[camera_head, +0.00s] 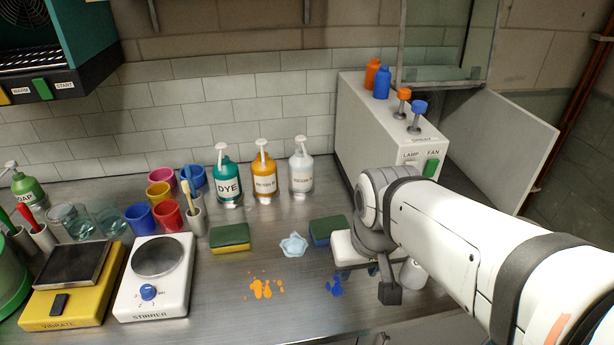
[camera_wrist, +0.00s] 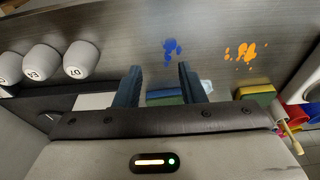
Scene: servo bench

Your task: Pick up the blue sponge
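The blue sponge (camera_head: 322,236), with a green top, lies on the metal bench just left of my gripper (camera_head: 358,272). In the wrist view, part of the blue sponge (camera_wrist: 165,97) shows between and behind the dark blue fingers of my gripper (camera_wrist: 160,70), partly hidden by the gripper body. The fingers stand apart with nothing held between their tips. A yellow sponge (camera_head: 230,239) with a green top lies farther left, and it also shows in the wrist view (camera_wrist: 257,94).
A pale blue star-shaped dish (camera_head: 293,245) lies between the sponges. Orange (camera_head: 262,289) and blue (camera_head: 334,287) splashes mark the bench. Three pump bottles (camera_head: 264,178) stand behind. Round white labelled containers (camera_wrist: 80,60) are beside my gripper. A stirrer (camera_head: 155,285) stands at left.

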